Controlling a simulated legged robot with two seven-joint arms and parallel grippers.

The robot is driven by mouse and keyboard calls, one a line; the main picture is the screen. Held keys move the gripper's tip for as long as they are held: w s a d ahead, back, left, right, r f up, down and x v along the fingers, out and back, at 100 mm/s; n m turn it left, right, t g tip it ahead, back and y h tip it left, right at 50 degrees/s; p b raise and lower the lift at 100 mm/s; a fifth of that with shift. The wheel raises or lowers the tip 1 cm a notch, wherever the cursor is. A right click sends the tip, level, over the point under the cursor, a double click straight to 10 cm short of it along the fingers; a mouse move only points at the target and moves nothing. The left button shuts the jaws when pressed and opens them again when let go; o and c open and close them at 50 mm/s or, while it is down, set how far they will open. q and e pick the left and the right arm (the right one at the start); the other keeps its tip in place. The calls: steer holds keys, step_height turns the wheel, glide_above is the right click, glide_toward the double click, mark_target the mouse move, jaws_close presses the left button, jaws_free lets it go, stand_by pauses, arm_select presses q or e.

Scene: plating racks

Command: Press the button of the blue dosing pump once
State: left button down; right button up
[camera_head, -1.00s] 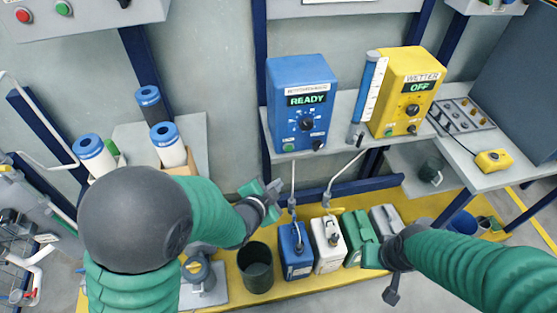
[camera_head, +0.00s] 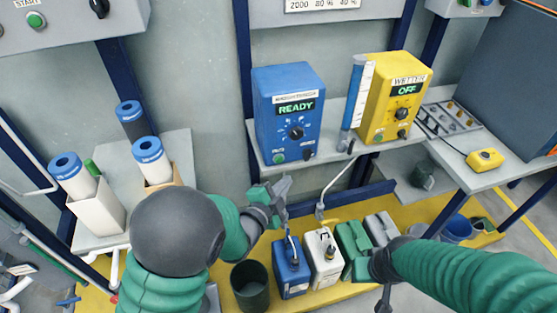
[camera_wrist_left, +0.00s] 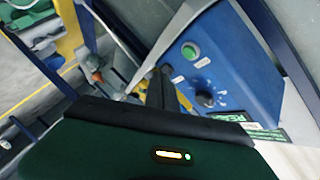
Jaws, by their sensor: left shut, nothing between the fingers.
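The blue dosing pump (camera_head: 263,120) stands on the shelf, its display lit READY. Its green button (camera_head: 279,158) is at the lower left of the front, below a black knob (camera_head: 297,132). My left gripper (camera_head: 284,184) is below the pump's front, apart from the button. In the left wrist view, the shut, empty fingers (camera_wrist_left: 156,88) appear in front of the blue pump (camera_wrist_left: 240,62). The green button (camera_wrist_left: 189,51) shows clear beyond and right of the fingertips. My right gripper (camera_head: 384,292) hangs low at right; its finger gap is unclear.
Canisters (camera_head: 291,275) and a dark bin (camera_head: 249,287) stand below. Blue-capped cylinders (camera_head: 148,150) stand at left.

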mark_target(286, 158)
arm_select(q)
steer(key=shift+w+a, duration=0.2)
steer(key=shift+w, duration=0.55)
steer(key=shift+w+a, duration=0.25)
steer(key=shift+w, duration=0.55)
steer(key=shift+w+a, duration=0.2)
steer(key=shift+w, duration=0.55)
steer(key=shift+w+a, duration=0.1)
steer(key=shift+w, duration=0.25)
steer(key=shift+w+a, duration=0.2)
steer(key=shift+w, duration=0.3)
stand_by(0.9)
steer(key=shift+s+d+b, duration=0.3)
steer(key=shift+s, duration=0.6)
